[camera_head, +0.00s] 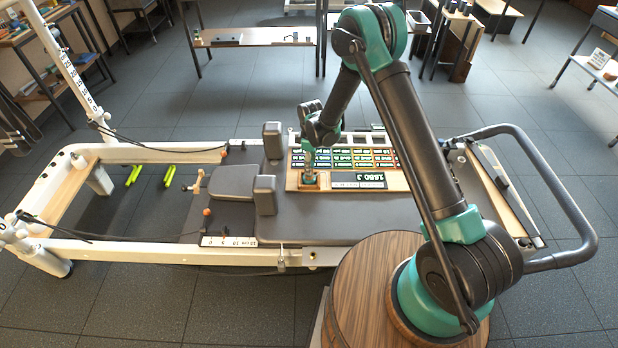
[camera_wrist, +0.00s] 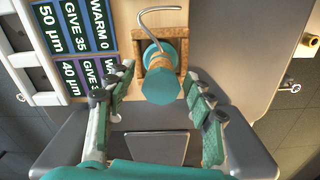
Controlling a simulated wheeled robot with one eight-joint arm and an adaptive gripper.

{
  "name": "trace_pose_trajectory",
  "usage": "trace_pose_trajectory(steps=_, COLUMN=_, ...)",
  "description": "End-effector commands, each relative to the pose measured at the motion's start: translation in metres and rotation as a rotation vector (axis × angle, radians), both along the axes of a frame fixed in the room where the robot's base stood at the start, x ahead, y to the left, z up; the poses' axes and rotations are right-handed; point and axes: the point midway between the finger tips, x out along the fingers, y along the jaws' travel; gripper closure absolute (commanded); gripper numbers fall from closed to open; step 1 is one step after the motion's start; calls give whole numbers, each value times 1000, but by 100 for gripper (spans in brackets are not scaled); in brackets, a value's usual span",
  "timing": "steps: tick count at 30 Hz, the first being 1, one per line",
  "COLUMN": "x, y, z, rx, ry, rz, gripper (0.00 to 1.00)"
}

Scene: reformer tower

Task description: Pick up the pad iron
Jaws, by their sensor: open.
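In the head view my gripper (camera_head: 310,160) points down over the wooden holder (camera_head: 301,182) at the board's near left corner. The iron's lower part is hidden, and I cannot tell its height below the fingers.
A board with rows of coloured label cards (camera_wrist: 102,22) lies beside the holder, on the reformer's grey carriage (camera_head: 330,222). Two dark shoulder blocks (camera_head: 265,194) stand left of the board. A grey headrest (camera_head: 233,181) lies beyond them. A dark display reading 1980 J (camera_head: 370,180) is right of the holder.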

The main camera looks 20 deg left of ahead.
Motion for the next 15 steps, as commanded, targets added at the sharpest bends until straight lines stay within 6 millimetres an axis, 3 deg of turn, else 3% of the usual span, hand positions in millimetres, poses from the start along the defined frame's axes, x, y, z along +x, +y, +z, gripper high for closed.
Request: trace_pose_trajectory(steps=15, x=-2, y=5, z=-52, rx=0, ry=0, rz=0, gripper=47)
